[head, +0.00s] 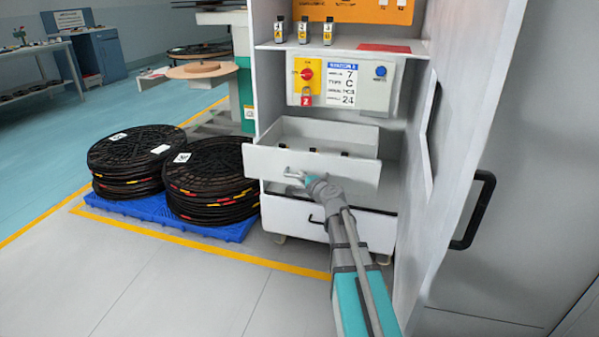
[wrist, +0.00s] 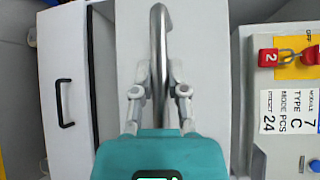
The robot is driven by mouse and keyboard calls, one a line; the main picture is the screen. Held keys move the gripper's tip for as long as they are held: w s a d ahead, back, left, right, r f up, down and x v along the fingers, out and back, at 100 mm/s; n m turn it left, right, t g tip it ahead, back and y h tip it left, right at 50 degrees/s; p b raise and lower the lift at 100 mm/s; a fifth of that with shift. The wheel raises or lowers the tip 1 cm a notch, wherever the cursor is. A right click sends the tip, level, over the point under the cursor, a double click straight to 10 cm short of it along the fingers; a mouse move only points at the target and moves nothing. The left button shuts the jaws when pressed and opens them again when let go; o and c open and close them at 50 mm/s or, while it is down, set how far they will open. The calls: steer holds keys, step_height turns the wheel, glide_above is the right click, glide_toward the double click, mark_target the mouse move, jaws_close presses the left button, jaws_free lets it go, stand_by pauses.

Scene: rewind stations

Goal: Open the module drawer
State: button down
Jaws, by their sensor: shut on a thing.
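The module drawer (head: 312,164) is the upper white drawer in the cabinet. It stands pulled out, and its open top shows a few small dark items inside. My gripper (head: 298,177) is at the drawer's front, at handle height. In the wrist view my gripper (wrist: 159,80) is shut on the drawer's metal bar handle (wrist: 158,30), one finger on each side of the bar. The drawer front (wrist: 128,50) shows behind the handle in that view. In the head view the handle is mostly hidden by my gripper.
A closed lower drawer (head: 370,229) with a black handle lies below. A control panel (head: 340,85) with a red padlock is above. A cabinet door with a black handle (head: 473,210) stands at the right. Black reels (head: 135,155) sit on a blue pallet (head: 160,212) at left; the floor in front is clear.

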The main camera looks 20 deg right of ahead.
steer(key=shift+s+a, duration=0.55)
steer(key=shift+s, duration=0.35)
steer(key=shift+s+a, duration=0.5)
steer(key=shift+s, duration=0.35)
steer(key=c, duration=0.6)
jaws_free()
steer(key=shift+a, duration=0.1)
steer(key=shift+c, duration=0.2)
